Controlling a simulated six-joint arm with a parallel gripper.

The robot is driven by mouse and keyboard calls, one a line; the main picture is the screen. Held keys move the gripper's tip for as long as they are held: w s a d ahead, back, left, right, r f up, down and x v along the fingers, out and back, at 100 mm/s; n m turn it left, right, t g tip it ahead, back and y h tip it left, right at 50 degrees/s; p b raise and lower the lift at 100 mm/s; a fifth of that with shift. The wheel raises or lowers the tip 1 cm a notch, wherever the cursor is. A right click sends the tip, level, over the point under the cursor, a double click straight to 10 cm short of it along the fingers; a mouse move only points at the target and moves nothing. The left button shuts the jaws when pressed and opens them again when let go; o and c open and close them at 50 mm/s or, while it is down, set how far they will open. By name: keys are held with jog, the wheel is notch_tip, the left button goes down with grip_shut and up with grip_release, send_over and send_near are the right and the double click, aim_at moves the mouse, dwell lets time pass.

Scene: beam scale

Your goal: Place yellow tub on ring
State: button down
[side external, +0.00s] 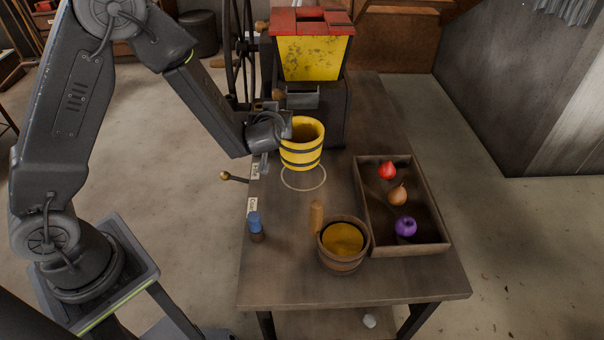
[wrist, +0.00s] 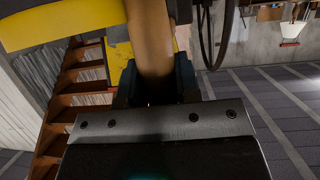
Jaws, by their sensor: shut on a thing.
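The yellow tub (side external: 302,148) with dark bands is upright in the side external view. It appears held a little above or at the far part of the ring (side external: 303,188), a thin pale circle marked on the table; I cannot tell the exact gap. My gripper (side external: 284,132) is at the tub's left side and shut on it. In the wrist view, the gripper's fingers (wrist: 157,85) close around a tan rounded piece, and part of the yellow tub (wrist: 60,20) shows at the upper left. The fingertips are partly hidden.
A wooden bucket (side external: 342,245) with a yellow inside, a wooden peg (side external: 317,216) and a blue-topped piece (side external: 255,226) stand in front. A tray (side external: 431,247) with a red, a tan and a purple item lies right. A yellow hopper machine (side external: 312,60) stands behind the tub.

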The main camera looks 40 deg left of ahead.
aim_at(286, 148)
jog(key=shift+w+a+n+g+y, duration=0.25)
jog(key=shift+w+n+g+y, duration=0.6)
jog(key=shift+w+n, duration=0.3)
jog(key=shift+w+f+n+g+y, duration=0.3)
jog(key=shift+w+n+g+y, duration=0.25)
jog(key=shift+n+g, duration=0.25)
jog(key=shift+w+d+f+n+g+y, duration=0.1)
jog(key=shift+d+f+n+g+y, duration=0.2)
jog(key=shift+n+g, duration=0.2)
notch_tip(286, 148, down, 10)
jog(key=shift+f, duration=0.2)
jog(key=c, duration=0.8)
grip_release()
jog(key=shift+g, duration=0.25)
